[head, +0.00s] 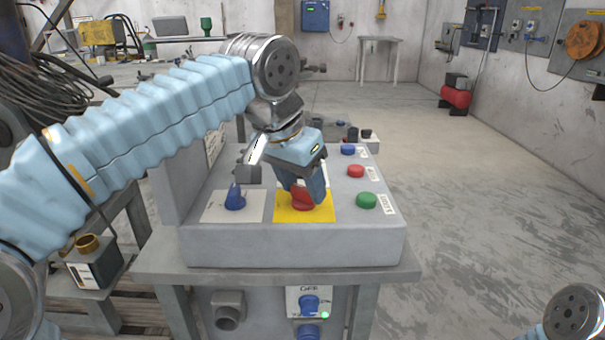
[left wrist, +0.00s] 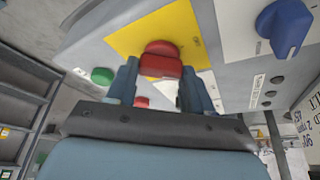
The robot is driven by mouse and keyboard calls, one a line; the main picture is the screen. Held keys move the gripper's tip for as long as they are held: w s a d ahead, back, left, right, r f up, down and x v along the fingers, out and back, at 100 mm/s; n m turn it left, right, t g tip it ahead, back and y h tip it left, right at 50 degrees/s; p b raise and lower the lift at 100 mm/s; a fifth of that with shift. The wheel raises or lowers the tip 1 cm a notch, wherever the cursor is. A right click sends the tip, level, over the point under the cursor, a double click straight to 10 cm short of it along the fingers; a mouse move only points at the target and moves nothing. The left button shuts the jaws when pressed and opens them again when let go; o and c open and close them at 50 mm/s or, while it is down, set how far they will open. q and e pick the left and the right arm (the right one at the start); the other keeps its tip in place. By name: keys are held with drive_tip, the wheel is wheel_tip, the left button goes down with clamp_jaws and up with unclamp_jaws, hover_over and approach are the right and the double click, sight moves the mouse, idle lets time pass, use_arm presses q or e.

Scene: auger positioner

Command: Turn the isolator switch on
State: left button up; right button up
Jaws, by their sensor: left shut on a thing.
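The isolator switch is a red rotary knob (head: 302,203) on a yellow plate (head: 325,213) on the sloped top of a grey control console (head: 290,246). My left gripper (head: 304,190) reaches down over it and is shut on the knob, hiding part of it in the head view. In the left wrist view, the red knob (left wrist: 161,57) sits between the two fingers (left wrist: 160,84), with the yellow plate (left wrist: 130,42) around its base. My right gripper is not in view.
A blue rotary knob (head: 235,203) stands left of the yellow plate. Green (head: 366,201), red (head: 356,171) and blue (head: 348,150) push buttons line its right side. The floor to the right is clear.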

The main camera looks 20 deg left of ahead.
use_arm(q)
drive_tip(key=m, duration=0.1)
drive_tip(key=m+h+p, duration=0.1)
drive_tip(key=m, duration=0.1)
drive_tip(key=shift+w+a+m+g, duration=0.1)
drive_tip(key=shift+a+m+g, duration=0.05)
drive_tip(key=shift+m+g, duration=0.15)
drive_tip(key=m+g, duration=0.1)
drive_tip(key=m, duration=0.2)
drive_tip(key=m+g+h, duration=0.1)
drive_tip(key=m, duration=0.2)
drive_tip(key=shift+w+h, duration=0.15)
drive_tip(key=shift+h, duration=0.15)
drive_tip(key=shift+m, duration=0.4)
drive_tip(key=o, duration=1)
drive_tip(key=shift+o, duration=0.2)
